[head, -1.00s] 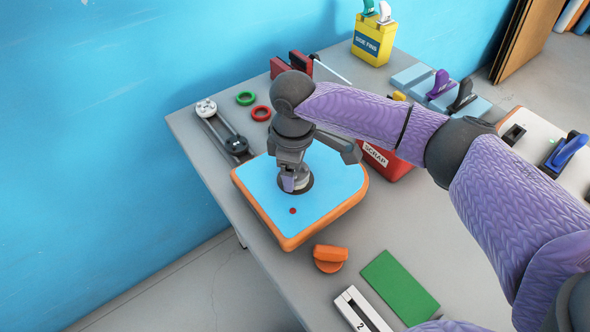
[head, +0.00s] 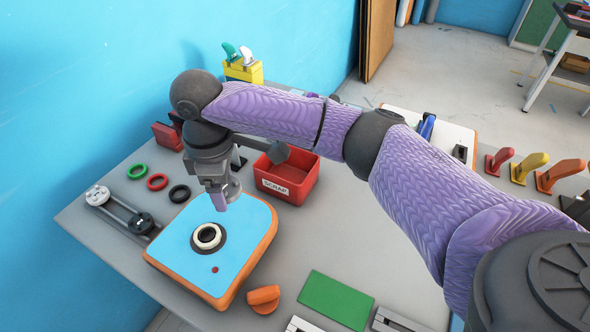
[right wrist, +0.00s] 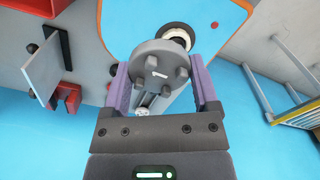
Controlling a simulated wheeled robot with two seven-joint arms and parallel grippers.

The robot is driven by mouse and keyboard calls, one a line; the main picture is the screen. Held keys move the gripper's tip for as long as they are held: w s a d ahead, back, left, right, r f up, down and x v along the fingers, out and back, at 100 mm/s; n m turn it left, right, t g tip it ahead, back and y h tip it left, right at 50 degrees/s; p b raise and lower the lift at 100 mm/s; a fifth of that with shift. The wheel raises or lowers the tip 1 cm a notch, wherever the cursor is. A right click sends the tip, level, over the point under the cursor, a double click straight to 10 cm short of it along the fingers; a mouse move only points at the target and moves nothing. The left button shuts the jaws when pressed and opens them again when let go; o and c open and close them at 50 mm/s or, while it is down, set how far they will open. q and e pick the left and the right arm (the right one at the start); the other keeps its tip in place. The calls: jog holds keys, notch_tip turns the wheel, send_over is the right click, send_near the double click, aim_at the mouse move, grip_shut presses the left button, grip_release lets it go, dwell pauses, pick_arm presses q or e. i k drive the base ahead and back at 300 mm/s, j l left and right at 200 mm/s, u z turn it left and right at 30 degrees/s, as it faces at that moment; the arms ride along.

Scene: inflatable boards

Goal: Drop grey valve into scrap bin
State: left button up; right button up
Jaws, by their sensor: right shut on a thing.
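My right gripper (head: 222,198) is shut on the grey valve (right wrist: 158,68), a round grey cap with small lugs on its face. In the right wrist view the valve sits between the two purple fingers. It is held above the blue board with orange edges (head: 178,240), apart from it. The board has a black-and-white ring around an open hole (head: 208,237). The red scrap bin (head: 290,178), labelled SCRAP, stands just right of the gripper and looks empty in the part I see. My left gripper is not in view.
A green ring (head: 137,171), a red ring (head: 157,182) and a black ring (head: 179,193) lie left of the gripper. An orange knob (head: 264,298) and a green pad (head: 335,300) lie in front. A yellow fin box (head: 244,72) stands at the back.

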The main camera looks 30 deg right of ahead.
aim_at(294, 182)
jog(key=z, duration=1)
jog(key=j+u, duration=0.3)
jog(key=i+j+u, duration=0.15)
jog(key=u, duration=0.15)
